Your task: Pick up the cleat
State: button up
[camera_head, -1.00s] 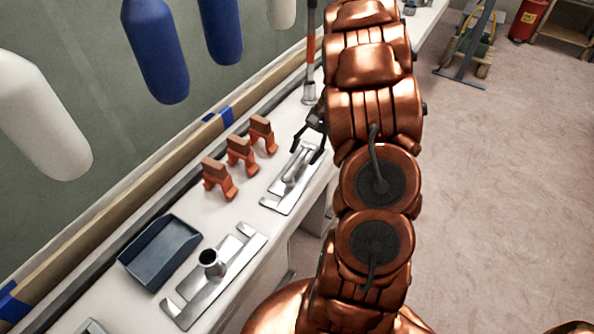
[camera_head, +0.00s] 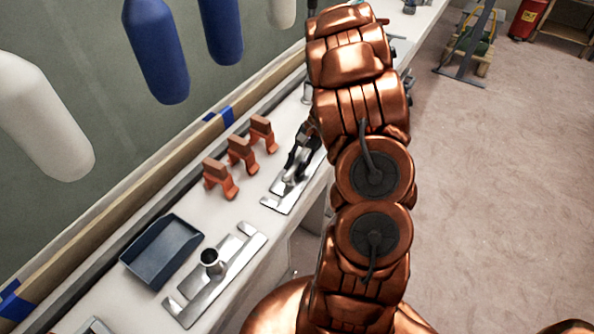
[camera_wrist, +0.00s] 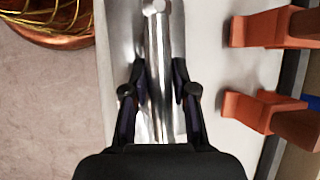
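The cleat, a shiny metal bar, shows in the wrist view (camera_wrist: 157,40), running lengthwise between my fingers. In the head view the cleat (camera_head: 289,182) lies on a silver plate (camera_head: 279,204) on the white bench and is partly hidden by my gripper. My gripper (camera_head: 298,160) is over the cleat. In the wrist view my gripper (camera_wrist: 158,75) is open, with one dark finger on each side of the bar. A small gap shows on both sides, and I see no firm contact.
Several orange clips (camera_head: 241,153) stand on the bench left of the plate. A dark blue tray (camera_head: 162,252) and another metal plate (camera_head: 215,283) with an upright tube are nearer. Blue and white fenders (camera_head: 157,50) hang along the wall.

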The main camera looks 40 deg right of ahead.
grip_shut()
jog(key=shift+r, duration=0.1)
dwell(0.4)
